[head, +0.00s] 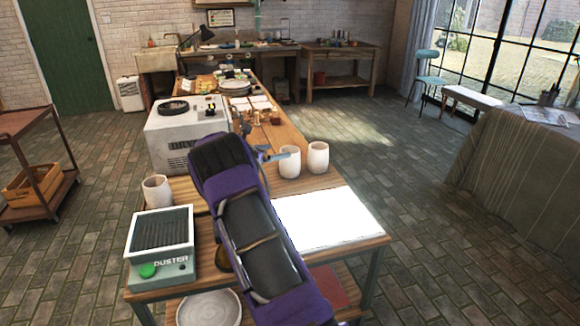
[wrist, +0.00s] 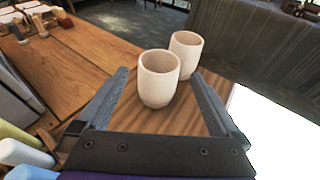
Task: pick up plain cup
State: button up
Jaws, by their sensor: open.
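Two plain off-white cups stand upright side by side on the wooden table (head: 372,232). The nearer cup (wrist: 158,80) is between the lines of my open fingers in the wrist view, and it is the left one (head: 289,162) in the head view. The other cup (wrist: 186,52) stands just behind it to the right, also seen in the head view (head: 318,157). A third similar cup (head: 157,191) stands at the table's left edge. My gripper (wrist: 158,92) is open and empty; its fingertips reach to either side of the nearer cup, and I cannot tell how close they are.
A white sheet (head: 325,217) lies on the table right of my arm. A box marked DUSTER (head: 160,246) and a grey-white DRY machine (head: 182,138) stand on the left. Brushes and small items cover the table farther back. Bare wood surrounds the two cups.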

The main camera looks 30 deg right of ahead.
aim_at(296, 150)
jog(key=x, duration=0.6)
jog(key=shift+d+f+b, duration=0.25)
jog(key=shift+f+b, duration=0.05)
jog(key=shift+f, duration=0.25)
jog(key=shift+w+d, duration=0.2)
jog(key=shift+d, duration=0.15)
grip_shut()
